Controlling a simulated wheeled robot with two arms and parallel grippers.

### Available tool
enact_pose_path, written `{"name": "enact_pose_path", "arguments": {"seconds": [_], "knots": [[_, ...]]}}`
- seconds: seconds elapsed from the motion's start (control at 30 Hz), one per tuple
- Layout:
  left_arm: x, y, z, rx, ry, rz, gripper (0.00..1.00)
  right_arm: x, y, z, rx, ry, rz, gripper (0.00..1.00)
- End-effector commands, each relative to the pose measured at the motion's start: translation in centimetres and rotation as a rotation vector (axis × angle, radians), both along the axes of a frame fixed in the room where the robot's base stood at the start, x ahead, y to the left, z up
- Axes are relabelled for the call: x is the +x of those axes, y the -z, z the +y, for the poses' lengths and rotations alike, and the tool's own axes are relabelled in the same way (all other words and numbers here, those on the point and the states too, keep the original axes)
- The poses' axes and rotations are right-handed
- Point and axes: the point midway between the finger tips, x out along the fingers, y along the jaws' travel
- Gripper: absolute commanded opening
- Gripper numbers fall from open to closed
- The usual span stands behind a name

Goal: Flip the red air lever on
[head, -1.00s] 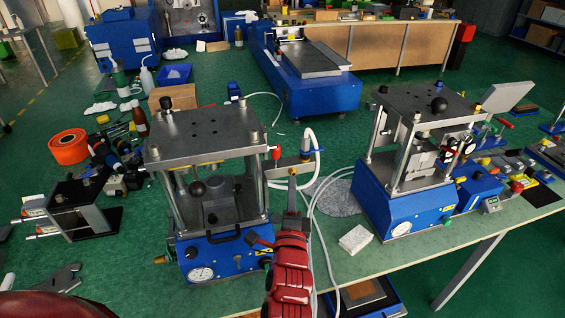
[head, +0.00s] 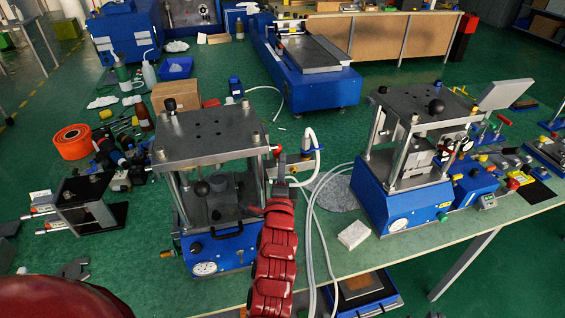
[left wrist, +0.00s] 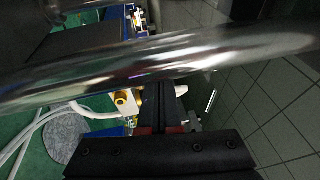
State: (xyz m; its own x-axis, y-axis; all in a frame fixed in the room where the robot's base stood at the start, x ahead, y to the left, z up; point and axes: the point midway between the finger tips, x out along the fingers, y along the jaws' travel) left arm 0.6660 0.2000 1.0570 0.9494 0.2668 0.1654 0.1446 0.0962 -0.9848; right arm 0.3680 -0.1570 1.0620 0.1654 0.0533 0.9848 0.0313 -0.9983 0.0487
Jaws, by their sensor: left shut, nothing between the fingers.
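The red air lever (head: 277,150) shows as a small red tip at the right side of the near press (head: 211,135), by the top plate. My left gripper (head: 282,160) is shut and empty. Its fingertips are right beside the lever; I cannot tell whether they touch it. The gripper and wrist hide part of the valve area. In the left wrist view the shut fingers (left wrist: 160,95) point away beside a brass fitting (left wrist: 125,100). A shiny metal post crosses the front of that view. My right gripper is not in view.
White hoses (head: 318,215) run close to the right of my left arm. A second blue press (head: 405,195) stands to the right, with a white block (head: 354,235) before it. Bottles, an orange reel (head: 72,142) and tools crowd the left.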

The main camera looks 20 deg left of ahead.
Motion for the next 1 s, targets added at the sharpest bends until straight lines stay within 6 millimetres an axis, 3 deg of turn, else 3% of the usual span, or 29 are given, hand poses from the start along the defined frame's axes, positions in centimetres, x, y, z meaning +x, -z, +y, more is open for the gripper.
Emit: {"name": "enact_pose_path", "arguments": {"seconds": [0.07,0.33,1.0], "knots": [[0.3,-1.2,0.3,-0.012,0.002,0.023,0.00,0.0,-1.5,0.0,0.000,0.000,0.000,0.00],[1.1,-2.0,1.2,-0.095,-0.001,0.146,0.00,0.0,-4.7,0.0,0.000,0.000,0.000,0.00],[1.1,-1.9,1.3,-0.107,-0.005,0.163,0.00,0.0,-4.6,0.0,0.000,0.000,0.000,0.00]]}}
